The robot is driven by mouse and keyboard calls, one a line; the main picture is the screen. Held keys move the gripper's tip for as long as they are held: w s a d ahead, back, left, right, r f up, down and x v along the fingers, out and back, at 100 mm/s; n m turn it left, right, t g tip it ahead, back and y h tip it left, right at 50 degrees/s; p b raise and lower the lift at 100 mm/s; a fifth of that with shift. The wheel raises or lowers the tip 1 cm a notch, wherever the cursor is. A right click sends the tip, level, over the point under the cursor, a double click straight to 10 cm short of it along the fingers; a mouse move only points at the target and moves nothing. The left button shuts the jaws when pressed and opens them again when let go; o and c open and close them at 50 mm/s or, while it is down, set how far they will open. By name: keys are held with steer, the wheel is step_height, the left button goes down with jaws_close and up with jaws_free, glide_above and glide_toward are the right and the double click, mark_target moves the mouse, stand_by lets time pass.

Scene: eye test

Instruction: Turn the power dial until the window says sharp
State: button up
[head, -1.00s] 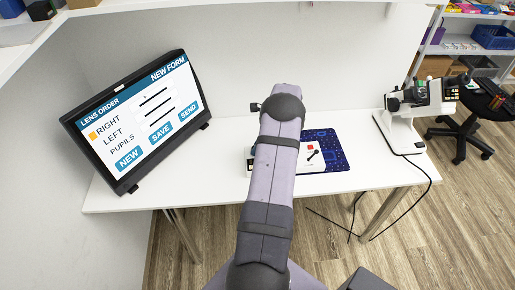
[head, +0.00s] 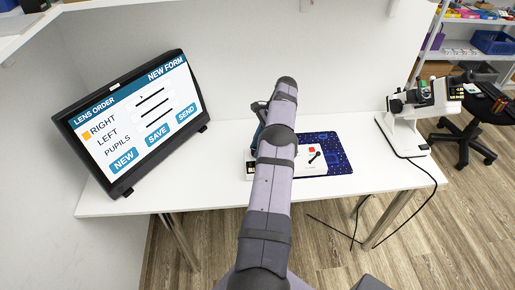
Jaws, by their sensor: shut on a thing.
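The power dial does not show; my arm crosses the middle of the head view and may cover it. My wrist bends down behind the forearm, and my gripper is hidden there.
A dark blue patterned mat (head: 338,160) lies under the panel. A screen (head: 135,120) titled "Lens order" stands at the left of the white desk (head: 110,204). A white instrument (head: 405,132) with a trailing cable (head: 431,171) stands at the right edge. The desk between screen and arm is clear.

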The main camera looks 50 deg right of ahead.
stand_by(0.5)
steer(key=o, duration=1.1)
steer(key=shift+c, duration=0.2)
steer(key=shift+r, duration=0.55)
step_height(320, 180, up, 9)
steer(key=p, duration=0.3)
